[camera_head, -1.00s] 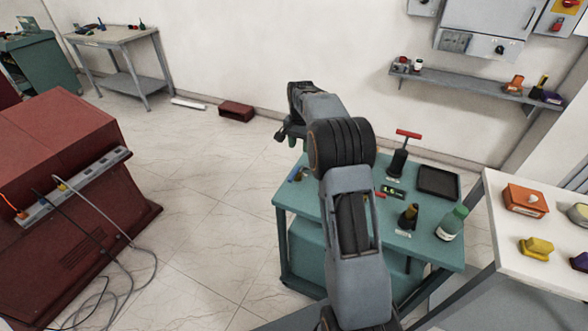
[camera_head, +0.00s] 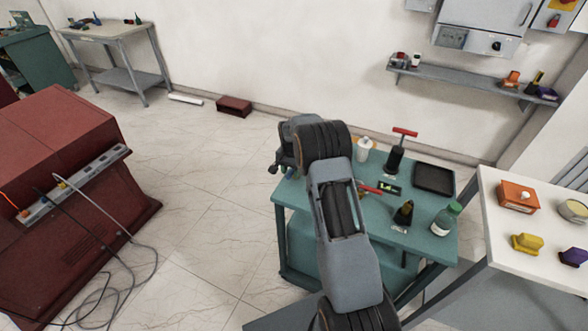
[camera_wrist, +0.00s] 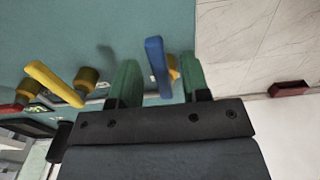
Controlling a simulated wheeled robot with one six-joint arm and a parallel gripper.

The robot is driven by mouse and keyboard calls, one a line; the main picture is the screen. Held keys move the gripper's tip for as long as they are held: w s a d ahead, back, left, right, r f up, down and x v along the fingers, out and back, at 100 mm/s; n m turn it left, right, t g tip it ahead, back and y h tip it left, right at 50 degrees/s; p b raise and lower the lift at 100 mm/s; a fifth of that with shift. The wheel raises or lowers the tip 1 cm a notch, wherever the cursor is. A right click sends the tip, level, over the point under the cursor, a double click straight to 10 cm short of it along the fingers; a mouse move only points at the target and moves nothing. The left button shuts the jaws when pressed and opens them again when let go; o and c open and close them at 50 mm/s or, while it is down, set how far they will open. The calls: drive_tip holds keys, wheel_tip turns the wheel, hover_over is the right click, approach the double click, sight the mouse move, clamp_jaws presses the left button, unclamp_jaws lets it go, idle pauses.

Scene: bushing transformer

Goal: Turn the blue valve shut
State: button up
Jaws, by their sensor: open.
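The blue valve (camera_wrist: 158,67) shows in the wrist view as a flat blue lever with a brass stem partly hidden behind it, in front of a teal surface. My gripper (camera_wrist: 159,62) has its two green fingers apart, one on each side of the blue lever in the picture. A gap shows on both sides, and I cannot tell how deep the lever sits between them. In the head view my arm hangs over the left end of the teal table (camera_head: 390,236) and hides the blue valve.
A yellow lever valve (camera_wrist: 55,84) is left of the blue one, with a red lever (camera_wrist: 11,108) beyond. On the table stand a white bottle (camera_head: 364,150), a red-handled pump (camera_head: 396,157), a black tray (camera_head: 434,179) and a green-capped bottle (camera_head: 445,220).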

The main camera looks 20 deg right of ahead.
clamp_jaws()
idle(0.4)
